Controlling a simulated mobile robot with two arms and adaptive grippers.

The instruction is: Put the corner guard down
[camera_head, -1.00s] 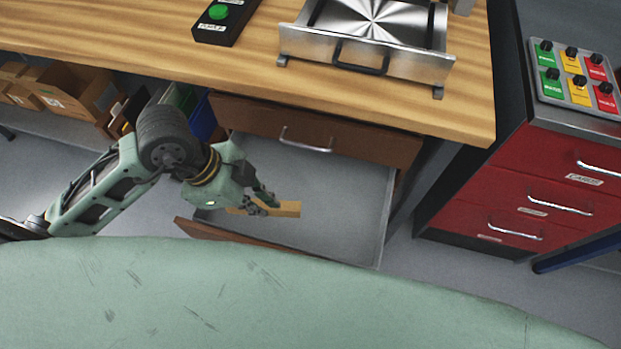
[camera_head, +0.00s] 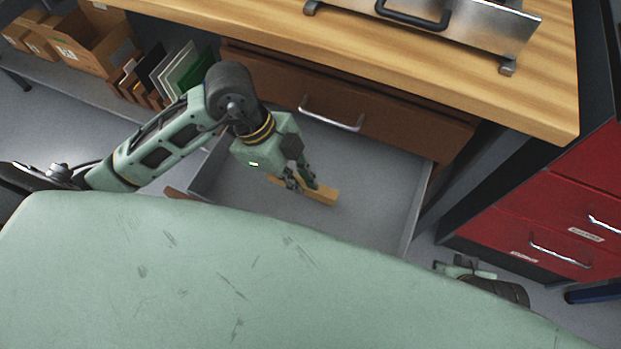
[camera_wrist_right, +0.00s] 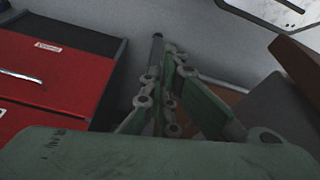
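The corner guard (camera_head: 323,194) is a tan-yellow, wood-coloured bar in the head view. My left gripper (camera_head: 302,184) is shut around it, and the fingers hide part of its middle. The bar is over the inside of the open drawer (camera_head: 362,204); I cannot tell whether it touches the drawer floor. My right gripper (camera_wrist_right: 166,58) shows in the right wrist view with its fingertips close together and nothing visible between them. It also shows small at the lower right of the head view (camera_head: 464,267).
The wooden bench top (camera_head: 450,75) overhangs the drawer, with a metal fixture (camera_head: 470,25) on it. A red drawer cabinet (camera_head: 545,220) stands at the right. Cardboard boxes (camera_head: 85,45) and upright panels (camera_head: 175,75) stand at the left. Much of the drawer floor is bare.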

